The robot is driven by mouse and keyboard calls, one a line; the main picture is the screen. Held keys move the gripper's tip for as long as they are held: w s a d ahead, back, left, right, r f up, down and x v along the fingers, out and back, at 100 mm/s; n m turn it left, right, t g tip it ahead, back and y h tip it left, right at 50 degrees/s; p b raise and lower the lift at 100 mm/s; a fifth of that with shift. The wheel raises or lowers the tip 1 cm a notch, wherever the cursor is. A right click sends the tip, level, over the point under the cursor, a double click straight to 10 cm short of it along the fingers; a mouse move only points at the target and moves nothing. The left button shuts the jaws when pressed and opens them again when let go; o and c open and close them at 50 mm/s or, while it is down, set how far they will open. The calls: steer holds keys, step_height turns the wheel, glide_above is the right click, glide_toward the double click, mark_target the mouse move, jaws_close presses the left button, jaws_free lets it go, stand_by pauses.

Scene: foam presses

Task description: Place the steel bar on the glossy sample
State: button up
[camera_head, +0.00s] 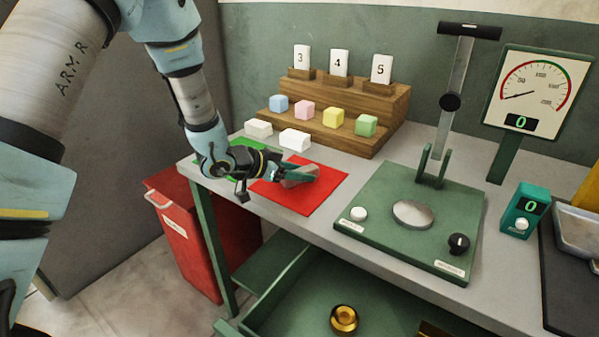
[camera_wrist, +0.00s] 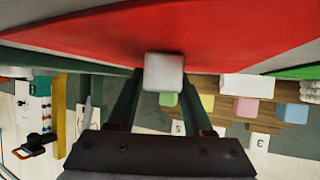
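My gripper (camera_head: 300,177) is low over the red mat (camera_head: 322,196), its fingers along both sides of a pale grey block (camera_head: 296,178). In the wrist view the block (camera_wrist: 164,72) sits between the fingertips, which appear shut on it. I cannot tell whether this block is the steel bar or a sample, nor whether it touches the mat. I cannot tell which piece is the glossy sample.
A green mat (camera_head: 238,145) adjoins the red one. Behind stands a wooden step rack (camera_head: 345,143) with coloured cubes and number cards. The green press (camera_head: 380,244) with its round plate (camera_head: 413,213) is to the right. An open drawer below holds a brass weight (camera_head: 343,319).

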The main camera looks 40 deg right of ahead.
steer(key=shift+o, duration=1.1)
steer(key=shift+r, duration=0.15)
steer(key=b+v, duration=0.1)
steer(key=v, duration=1.1)
